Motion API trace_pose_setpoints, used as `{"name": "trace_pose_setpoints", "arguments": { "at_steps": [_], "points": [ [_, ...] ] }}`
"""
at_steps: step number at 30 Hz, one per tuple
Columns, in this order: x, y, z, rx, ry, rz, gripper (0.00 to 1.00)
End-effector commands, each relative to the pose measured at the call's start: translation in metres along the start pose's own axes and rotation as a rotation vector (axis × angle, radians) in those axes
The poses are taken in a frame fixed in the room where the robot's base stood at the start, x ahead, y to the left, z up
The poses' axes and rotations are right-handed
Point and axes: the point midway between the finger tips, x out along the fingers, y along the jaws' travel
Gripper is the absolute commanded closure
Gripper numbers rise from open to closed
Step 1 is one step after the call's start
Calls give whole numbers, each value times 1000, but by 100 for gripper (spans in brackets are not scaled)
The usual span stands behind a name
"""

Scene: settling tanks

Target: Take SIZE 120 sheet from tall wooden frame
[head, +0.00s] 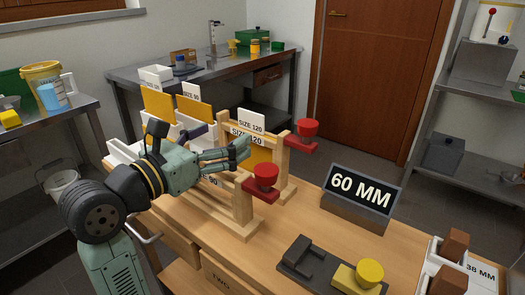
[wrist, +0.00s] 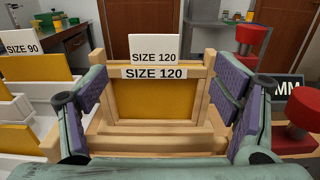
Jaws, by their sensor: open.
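In the head view the tab (head: 251,121) shows above the frame, and my arm partly hides the frame. My gripper (head: 238,152) is open in front of the frame. In the wrist view its fingers (wrist: 163,88) appear on either side of the frame, with nothing between them held.
White racks with yellow sheets and a SIZE 90 tab (head: 191,91) stand to the left. Red knobs (head: 265,176) jut out beside the frame. A 60 MM sign (head: 360,192) and a yellow-knobbed block (head: 369,273) are on the right; bare bench lies between.

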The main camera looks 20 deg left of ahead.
Motion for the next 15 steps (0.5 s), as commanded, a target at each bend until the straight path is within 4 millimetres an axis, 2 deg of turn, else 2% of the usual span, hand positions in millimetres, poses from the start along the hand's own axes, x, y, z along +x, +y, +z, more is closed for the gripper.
{"name": "trace_pose_setpoints", "arguments": {
  "at_steps": [6, 15],
  "points": [
    [36, -1, 2, -1, -1, -5, 18],
    [63, 2, 2, -3, -2, -5, 18]
  ]
}}
